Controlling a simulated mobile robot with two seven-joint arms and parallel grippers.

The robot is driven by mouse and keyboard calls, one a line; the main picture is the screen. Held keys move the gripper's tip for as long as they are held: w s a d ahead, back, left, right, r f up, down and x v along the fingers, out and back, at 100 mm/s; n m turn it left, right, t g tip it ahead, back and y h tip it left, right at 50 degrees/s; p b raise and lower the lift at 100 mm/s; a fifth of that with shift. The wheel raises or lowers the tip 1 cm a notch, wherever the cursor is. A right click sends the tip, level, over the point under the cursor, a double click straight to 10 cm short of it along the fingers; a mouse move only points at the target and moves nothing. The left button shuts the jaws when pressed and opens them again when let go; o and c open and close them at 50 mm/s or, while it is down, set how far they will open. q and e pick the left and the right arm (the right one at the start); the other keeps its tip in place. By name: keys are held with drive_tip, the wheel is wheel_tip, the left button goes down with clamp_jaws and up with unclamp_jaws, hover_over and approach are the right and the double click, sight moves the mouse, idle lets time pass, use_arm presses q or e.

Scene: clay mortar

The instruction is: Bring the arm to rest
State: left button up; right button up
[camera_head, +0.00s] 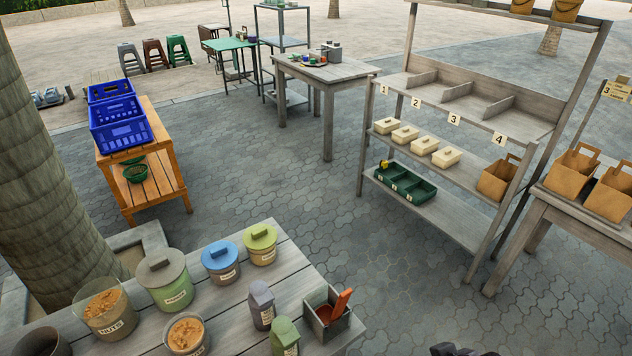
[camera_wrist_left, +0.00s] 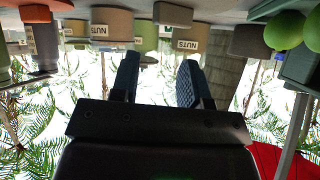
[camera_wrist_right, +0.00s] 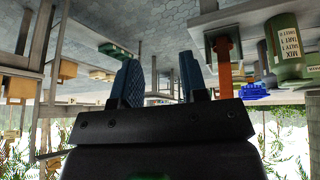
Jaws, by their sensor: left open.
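My left gripper (camera_wrist_left: 158,60) shows in the left wrist view with its two blue-padded fingers apart and nothing between them. Beyond it, that upside-down view shows jars labelled NUTS (camera_wrist_left: 112,24) along a tabletop edge. My left arm is not visible in the head view. My right gripper (camera_wrist_right: 159,60) shows in the right wrist view, its fingers apart and empty. Beyond it are the paved ground and an orange-red scoop handle (camera_wrist_right: 224,70). A small dark part at the bottom edge of the head view may belong to my right arm; I cannot tell.
A grey table (camera_head: 241,328) at the front left bears a green lidded jar (camera_head: 166,283), a blue-lidded jar (camera_head: 221,263), open nut jars and a scoop box (camera_head: 333,320). A shelf rack (camera_head: 440,205) stands right, beside a table with paper bags (camera_head: 571,172). Paving between is clear.

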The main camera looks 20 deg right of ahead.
drive_tip(key=w+f+t, duration=0.4)
drive_tip(key=f+t, duration=0.2)
drive_tip(key=f, duration=0.2)
drive_tip(key=shift+w+f+n+y, duration=0.15)
drive_tip(key=shift+w+n+y, duration=0.1)
drive_tip(key=shift+n+y, duration=0.05)
drive_tip(key=shift+a, duration=0.2)
idle(0.8)
